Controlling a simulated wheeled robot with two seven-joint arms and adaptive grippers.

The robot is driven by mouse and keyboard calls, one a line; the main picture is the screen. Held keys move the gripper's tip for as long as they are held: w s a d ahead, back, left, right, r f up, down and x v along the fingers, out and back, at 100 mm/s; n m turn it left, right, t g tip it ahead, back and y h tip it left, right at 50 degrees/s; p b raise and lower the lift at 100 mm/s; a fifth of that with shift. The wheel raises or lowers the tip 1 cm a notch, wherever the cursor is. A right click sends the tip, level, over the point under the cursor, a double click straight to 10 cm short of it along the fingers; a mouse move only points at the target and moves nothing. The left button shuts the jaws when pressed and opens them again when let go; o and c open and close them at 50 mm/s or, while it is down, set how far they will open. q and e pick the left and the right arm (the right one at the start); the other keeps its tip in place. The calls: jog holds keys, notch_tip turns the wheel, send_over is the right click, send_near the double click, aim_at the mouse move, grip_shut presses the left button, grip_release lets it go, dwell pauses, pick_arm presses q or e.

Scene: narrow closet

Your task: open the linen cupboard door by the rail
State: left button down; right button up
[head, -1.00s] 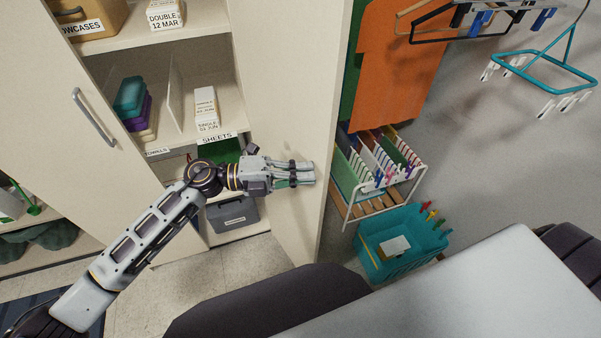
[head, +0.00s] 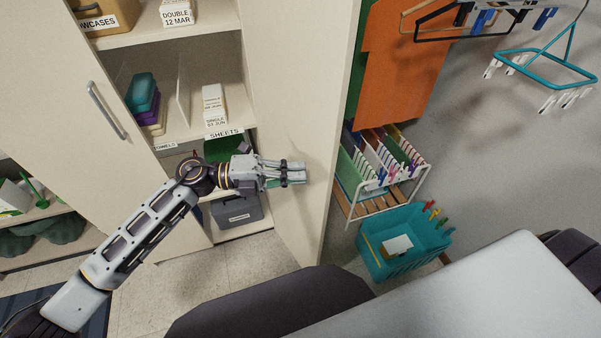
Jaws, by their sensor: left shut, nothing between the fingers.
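The linen cupboard's left door (head: 60,80) looks closed over the left part and carries a pale grey vertical rail (head: 107,110). A tall cream panel (head: 295,90), which looks like the right door swung out, stands at the right of the open shelves. Its outer face and any rail on it are hidden. My left gripper (head: 303,173) is shut and empty, in front of the panel's inner face and pointing right. I cannot tell whether it touches the panel. My right gripper is not in view.
Shelves hold labelled boxes (head: 214,104) and a grey bin (head: 236,211). Right of the panel stand a white rack (head: 390,190) of coloured boards and a teal basket (head: 408,245). Hangers (head: 545,60) hang at upper right. Some tiled floor (head: 240,270) is clear before the cupboard.

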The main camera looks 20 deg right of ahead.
pick_arm(q)
jog(key=s+a+b, duration=0.1)
jog(key=s+a, duration=0.1)
jog(key=a, duration=0.7)
jog(key=shift+s+a, duration=0.2)
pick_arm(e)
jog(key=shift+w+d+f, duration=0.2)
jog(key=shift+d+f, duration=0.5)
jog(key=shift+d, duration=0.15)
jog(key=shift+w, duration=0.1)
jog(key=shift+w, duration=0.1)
